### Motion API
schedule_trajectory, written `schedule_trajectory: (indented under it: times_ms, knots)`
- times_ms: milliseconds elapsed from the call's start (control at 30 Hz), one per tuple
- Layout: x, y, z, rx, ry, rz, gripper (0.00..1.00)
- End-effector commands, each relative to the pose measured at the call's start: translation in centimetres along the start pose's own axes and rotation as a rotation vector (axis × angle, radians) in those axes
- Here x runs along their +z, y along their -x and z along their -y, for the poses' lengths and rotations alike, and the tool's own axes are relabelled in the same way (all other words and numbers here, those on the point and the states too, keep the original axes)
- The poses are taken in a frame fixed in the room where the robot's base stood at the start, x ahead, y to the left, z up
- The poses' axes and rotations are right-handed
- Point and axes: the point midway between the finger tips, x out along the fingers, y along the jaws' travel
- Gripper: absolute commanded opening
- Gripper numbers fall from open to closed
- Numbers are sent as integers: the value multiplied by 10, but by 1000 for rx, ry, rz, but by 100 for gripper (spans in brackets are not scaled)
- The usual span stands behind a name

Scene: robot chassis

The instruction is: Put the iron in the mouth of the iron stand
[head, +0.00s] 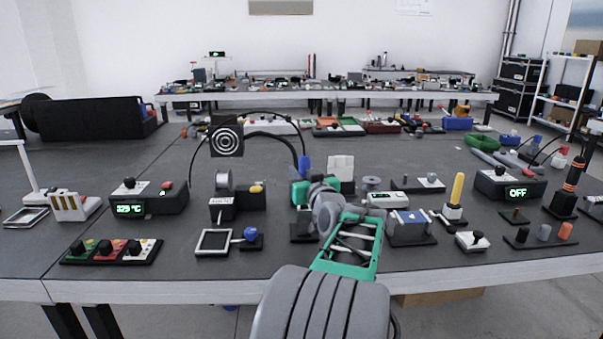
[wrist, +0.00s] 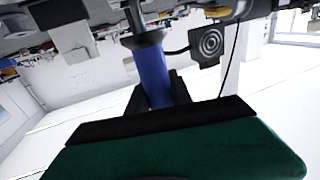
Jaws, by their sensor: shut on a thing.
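The iron has a blue handle (head: 305,163), held upright in my gripper (head: 303,182) above the middle of the bench. In the wrist view the blue handle (wrist: 152,75) stands between the dark fingers (wrist: 158,95), with a dark collar at its far end. Its tip is hidden in the head view. What looks like the iron stand (head: 222,207) is a black block with a label, a metal ring-like mouth (head: 222,180) and a yellow sponge beside it. It stands left of my gripper, apart from the iron, and its mouth looks empty.
A black cord arcs from the station reading 325 °C (head: 150,198) to the iron, passing the ringed target (head: 227,136). A white-framed tray (head: 213,242) lies in front of the stand. Another station reads OFF (head: 510,187), near an orange-and-black upright holder (head: 567,190).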

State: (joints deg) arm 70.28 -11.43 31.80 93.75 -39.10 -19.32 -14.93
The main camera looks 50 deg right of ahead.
Motion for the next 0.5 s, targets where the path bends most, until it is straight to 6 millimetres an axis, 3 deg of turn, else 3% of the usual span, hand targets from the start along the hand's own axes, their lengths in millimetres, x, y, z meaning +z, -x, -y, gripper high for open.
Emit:
schedule_trajectory:
  times_ms: [500]
  knots:
    - [14, 0, 0, 0, 1, -1, 0]
